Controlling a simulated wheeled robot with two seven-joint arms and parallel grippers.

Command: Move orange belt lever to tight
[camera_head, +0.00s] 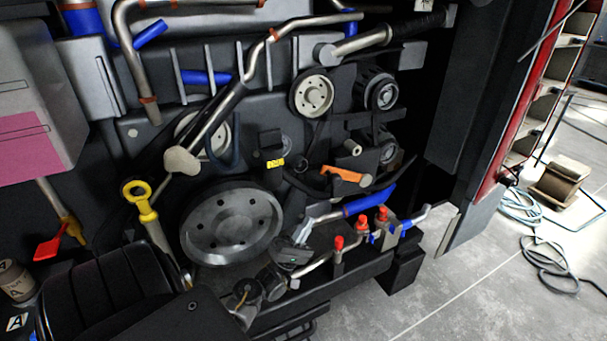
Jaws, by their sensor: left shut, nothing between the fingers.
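The orange belt lever (342,174) is on the engine front, right of the large grey pulley wheel (232,222). It lies nearly level, tilting slightly down to the right. A small yellow label (275,163) sits on a dark block to its left; I cannot read it. My left gripper (301,236) is low in front of the engine, below and left of the lever, clear of it. Its fingers are shut with nothing held. They overlap the lower end of a silver pipe in the picture, and I cannot tell whether they touch it. My right gripper is out of view.
A silver pipe with a blue sleeve (370,200) runs just below the lever. Red-capped valves (382,213) stand lower right. Upper pulleys (312,93) and a black-gripped bar (225,105) surround the lever. A yellow dipstick ring (138,194) is at left.

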